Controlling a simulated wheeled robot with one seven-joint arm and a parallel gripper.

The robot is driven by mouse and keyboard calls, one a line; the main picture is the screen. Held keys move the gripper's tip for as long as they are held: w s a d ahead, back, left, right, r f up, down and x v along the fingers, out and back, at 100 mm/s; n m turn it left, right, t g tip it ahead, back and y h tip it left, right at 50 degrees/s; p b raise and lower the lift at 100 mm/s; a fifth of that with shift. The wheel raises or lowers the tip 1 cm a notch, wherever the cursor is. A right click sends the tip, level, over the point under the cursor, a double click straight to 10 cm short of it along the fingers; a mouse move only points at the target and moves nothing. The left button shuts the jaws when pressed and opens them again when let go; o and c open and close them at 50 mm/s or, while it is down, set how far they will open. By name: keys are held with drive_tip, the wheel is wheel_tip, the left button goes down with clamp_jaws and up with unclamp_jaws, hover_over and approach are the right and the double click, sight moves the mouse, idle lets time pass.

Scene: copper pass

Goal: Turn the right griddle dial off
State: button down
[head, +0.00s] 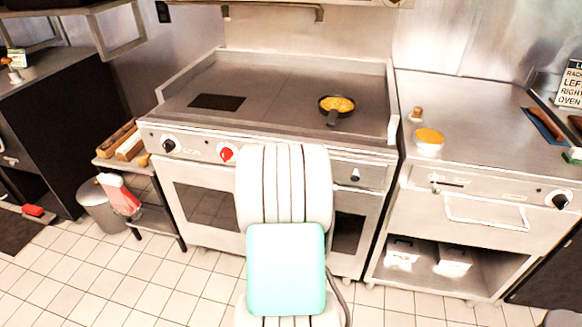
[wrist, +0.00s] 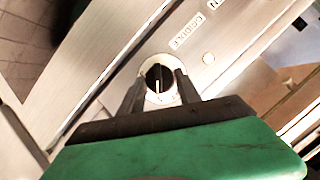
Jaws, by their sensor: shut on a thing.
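In the wrist view a black dial (wrist: 156,76) with a white pointer line sits on a pale round plate on the steel front panel. My gripper (wrist: 161,86) has one dark finger on each side of the dial and is shut on it. The pointer runs roughly down the picture, towards my gripper's palm. A label (wrist: 187,30) that seems to read "GRIDDLE" is beside the dial. In the head view my arm hides my gripper and the held dial in front of the griddle (head: 270,95).
On the range front are a left black dial (head: 168,146), a red dial (head: 227,154) and another black dial (head: 355,176) right of my arm. A small pan (head: 333,117) of yellow food stands on the griddle. A steel counter (head: 465,115) adjoins on the right.

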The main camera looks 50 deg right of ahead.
drive_tip(key=shift+w+a+f+n+g+h+b, duration=0.1)
drive_tip(key=shift+n+g+h+b, duration=0.15)
drive_tip(key=shift+n+g+b, duration=0.55)
drive_tip(key=shift+w+a+f+n+g+h+b, duration=0.15)
drive_tip(key=shift+n+g+h+b, duration=0.15)
drive_tip(key=shift+n+g+b, duration=0.55)
drive_tip(key=shift+w+d+r+n+g+h+b, duration=0.1)
drive_tip(key=shift+n+g+h+b, duration=0.15)
drive_tip(key=shift+n+g+b, duration=0.5)
drive_tip(key=shift+n, duration=0.3)
drive_tip(key=c, duration=0.9)
unclamp_jaws()
drive_tip(key=shift+o, duration=0.2)
drive_tip(key=v, duration=0.8)
drive_tip(key=shift+p, duration=0.4)
